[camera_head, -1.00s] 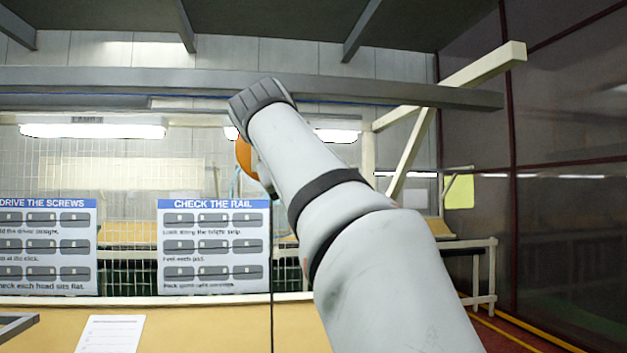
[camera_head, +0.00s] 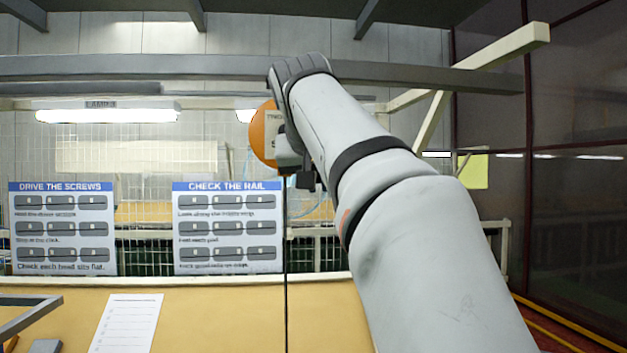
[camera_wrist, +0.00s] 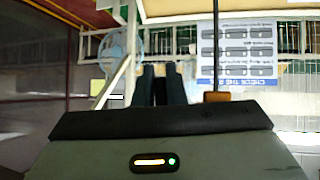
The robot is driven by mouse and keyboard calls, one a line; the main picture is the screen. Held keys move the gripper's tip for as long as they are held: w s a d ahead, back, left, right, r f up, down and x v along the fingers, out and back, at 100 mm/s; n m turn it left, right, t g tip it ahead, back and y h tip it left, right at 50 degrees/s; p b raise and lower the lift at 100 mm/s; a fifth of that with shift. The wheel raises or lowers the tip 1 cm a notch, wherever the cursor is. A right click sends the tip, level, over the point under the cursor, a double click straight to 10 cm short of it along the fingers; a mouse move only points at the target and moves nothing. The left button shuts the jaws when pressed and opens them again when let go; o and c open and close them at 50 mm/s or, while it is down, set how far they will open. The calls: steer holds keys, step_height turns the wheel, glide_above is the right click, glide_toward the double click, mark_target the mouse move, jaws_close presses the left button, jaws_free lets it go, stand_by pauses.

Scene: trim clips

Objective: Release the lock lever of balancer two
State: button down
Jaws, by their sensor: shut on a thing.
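Balancer two is an orange disc (camera_head: 262,134) with a partly covered label reading "TWO", hanging beneath the grey overhead beam. A thin dark cable (camera_head: 286,260) runs straight down from it; it also shows in the wrist view (camera_wrist: 216,45), with a small orange piece (camera_wrist: 217,97) at its end. My gripper (camera_head: 305,181) is right beside the disc, at its lower right, largely behind my wrist. In the wrist view its two dark fingers (camera_wrist: 160,78) are close together, shut on a narrow thing. This appears to be the lock lever, mostly hidden by the fingers.
A grey beam (camera_head: 440,98) crosses just behind my wrist, with a cream diagonal brace (camera_head: 430,125) to the right. Two instruction boards (camera_head: 62,228) stand behind the bench (camera_head: 220,315). A paper sheet (camera_head: 126,322) lies on it. A dark partition (camera_head: 575,190) closes the right side.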

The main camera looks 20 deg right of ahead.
steer(key=c, duration=1.5)
jaws_free()
steer(key=v, duration=0.7)
steer(key=shift+s+r, duration=0.25)
steer(key=shift+s, duration=0.05)
steer(key=shift+a, duration=0.15)
